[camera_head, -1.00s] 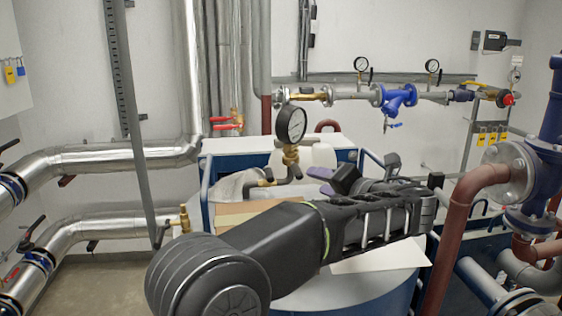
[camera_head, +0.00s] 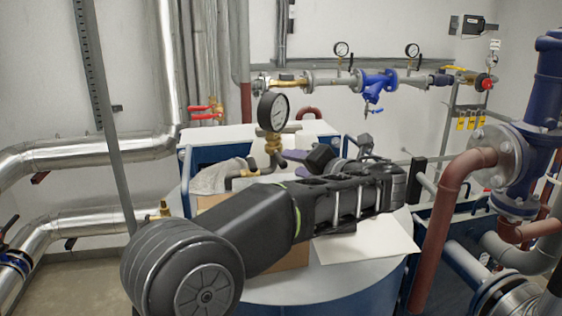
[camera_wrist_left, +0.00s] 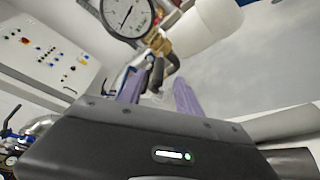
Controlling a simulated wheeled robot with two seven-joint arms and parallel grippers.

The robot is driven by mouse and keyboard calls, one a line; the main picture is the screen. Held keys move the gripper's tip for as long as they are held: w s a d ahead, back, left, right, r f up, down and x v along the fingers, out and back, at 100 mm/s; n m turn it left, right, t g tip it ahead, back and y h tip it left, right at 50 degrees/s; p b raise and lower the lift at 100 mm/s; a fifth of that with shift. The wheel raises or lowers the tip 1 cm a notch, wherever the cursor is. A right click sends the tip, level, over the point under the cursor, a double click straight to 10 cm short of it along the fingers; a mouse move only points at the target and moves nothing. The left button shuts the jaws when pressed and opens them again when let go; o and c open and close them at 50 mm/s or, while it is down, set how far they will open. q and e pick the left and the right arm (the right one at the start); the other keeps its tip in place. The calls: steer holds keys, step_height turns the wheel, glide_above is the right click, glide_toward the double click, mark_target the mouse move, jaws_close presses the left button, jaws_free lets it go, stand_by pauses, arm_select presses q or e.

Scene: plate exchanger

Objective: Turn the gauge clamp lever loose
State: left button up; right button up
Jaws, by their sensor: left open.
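The round pressure gauge (camera_head: 273,112) stands upright on a brass fitting (camera_head: 273,145) above a dark bent pipe. In the left wrist view the gauge (camera_wrist_left: 128,14) is at the top, cut off by the frame edge. Below its brass fitting (camera_wrist_left: 160,42) a dark curved piece (camera_wrist_left: 156,74) hangs between my fingers in the picture. I cannot tell whether it is the clamp lever or the pipe. My left gripper (camera_head: 284,166) is open just right of the pipe and below the gauge. Its two purple fingers (camera_wrist_left: 158,92) point towards the fitting. I see no clear contact. My right gripper is out of view.
A blue tank with a light top (camera_head: 300,290) lies under my left arm, with a pale sheet (camera_head: 375,243) on it. A thick red-brown pipe (camera_head: 436,230) stands at the right. A pipe run with a blue valve (camera_head: 378,88) crosses the back wall.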

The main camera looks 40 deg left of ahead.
mark_target(281, 159)
arm_select(q)
steer(key=shift+x, duration=3.5)
steer(key=shift+s, duration=0.1)
jaws_close()
